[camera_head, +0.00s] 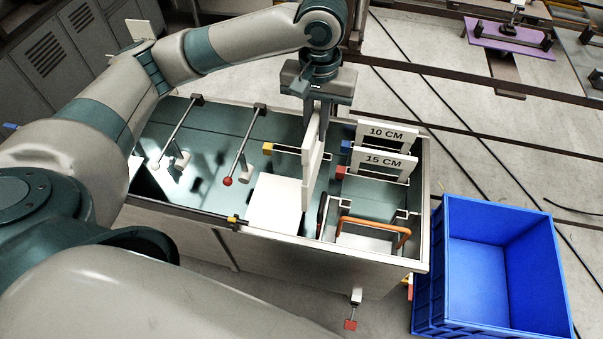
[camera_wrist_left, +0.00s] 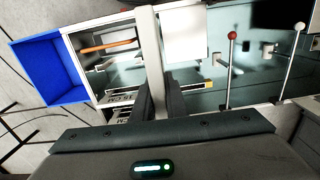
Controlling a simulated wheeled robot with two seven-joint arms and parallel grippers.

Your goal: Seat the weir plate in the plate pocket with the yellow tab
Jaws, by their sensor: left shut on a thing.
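In the head view my left gripper (camera_head: 318,118) points down over the tank and is shut on a white plate (camera_head: 309,165). The plate is upright and seen nearly edge-on; its label, if any, is hidden. In the left wrist view the plate (camera_wrist_left: 149,45) stands out between the fingers (camera_wrist_left: 159,97). The yellow tab (camera_head: 267,148) marks the left end of a thin pocket rail; the plate hangs at the rail's right part, across it in the picture. I cannot tell whether they touch. The yellow tab also shows in the wrist view (camera_wrist_left: 209,86). My right gripper is not in view.
Plates marked 10 CM (camera_head: 388,133) and 15 CM (camera_head: 390,162) stand right of the held plate, by blue (camera_head: 345,146) and red (camera_head: 341,172) tabs. A white block (camera_head: 277,203), an orange handle (camera_head: 375,228) and ball-ended rods (camera_head: 240,150) are near. A blue bin (camera_head: 430,265) stands right.

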